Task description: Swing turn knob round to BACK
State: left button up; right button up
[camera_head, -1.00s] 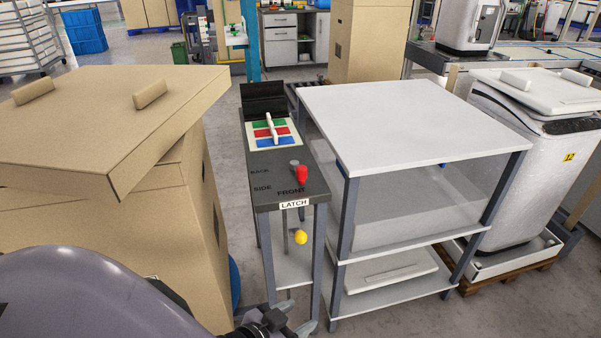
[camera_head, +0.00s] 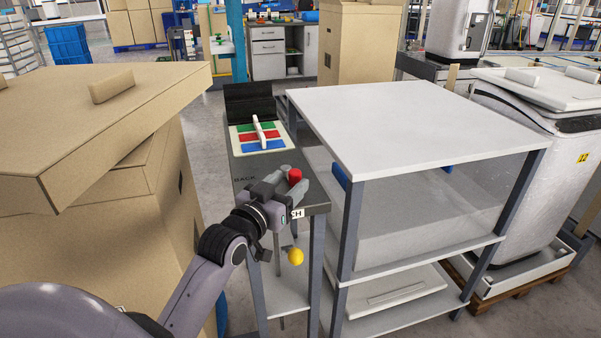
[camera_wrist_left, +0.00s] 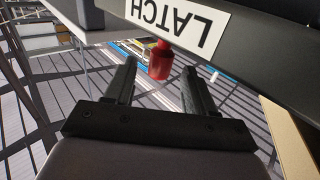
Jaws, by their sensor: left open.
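The red turn knob (camera_head: 295,175) is at the front end of the narrow dark bench top (camera_head: 306,183). The LATCH label (camera_head: 297,214) on the bench's front edge is partly covered by my left gripper (camera_head: 283,187). The BACK marking (camera_head: 245,180) shows on the top; the SIDE and FRONT markings are hidden behind the gripper. In the left wrist view, the knob (camera_wrist_left: 160,60) appears between the two open fingers (camera_wrist_left: 158,75), near their tips, with gaps on both sides. The LATCH label (camera_wrist_left: 178,22) appears upside down there. My right gripper is not in view.
A yellow ball (camera_head: 295,257) hangs below the bench's front. A coloured panel with a white handle (camera_head: 259,132) lies farther back. A white-topped shelf unit (camera_head: 410,125) stands close on the right, large cardboard boxes (camera_head: 100,240) on the left.

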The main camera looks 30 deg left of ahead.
aim_at(299, 173)
pick_arm(q)
jog(key=shift+w+a, duration=0.15)
jog(key=shift+w, duration=1.2)
jog(key=shift+w+a, duration=0.1)
jog(key=shift+w, duration=1.25)
grip_shut()
